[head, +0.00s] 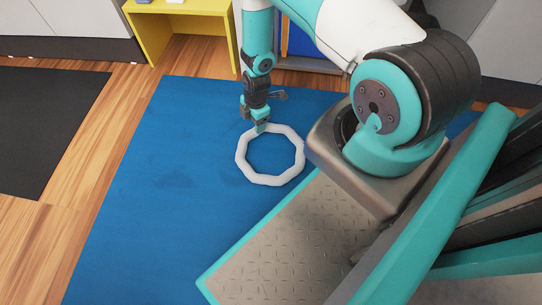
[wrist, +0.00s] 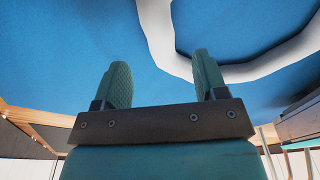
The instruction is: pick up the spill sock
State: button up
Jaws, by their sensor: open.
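The spill sock is a white, segmented closed ring (head: 243,163) lying flat on the blue mat (head: 150,180) in the head view. My gripper (head: 261,128) points down at the ring's far edge, very close to it. In the wrist view the sock (wrist: 157,35) is a curved white band. It runs between the tips of my gripper (wrist: 160,65) in the picture and passes behind the right finger. The two green fingers are apart, with nothing clamped between them. I cannot tell whether they touch the sock.
A yellow stand (head: 183,12) is at the back left, beyond the mat. A dark mat (head: 45,130) lies on the wooden floor at the left. My own base fills the lower right. The blue mat left of the ring is clear.

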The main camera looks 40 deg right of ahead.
jog(key=f+b, duration=0.2)
jog(key=f, duration=0.1)
jog(key=f+b, duration=0.2)
jog(key=f, duration=0.1)
jog(key=shift+a+b, duration=0.2)
jog(key=shift+b, duration=0.1)
jog(key=shift+r, duration=0.15)
jog(key=shift+c, duration=0.3)
jog(key=c, duration=1.1)
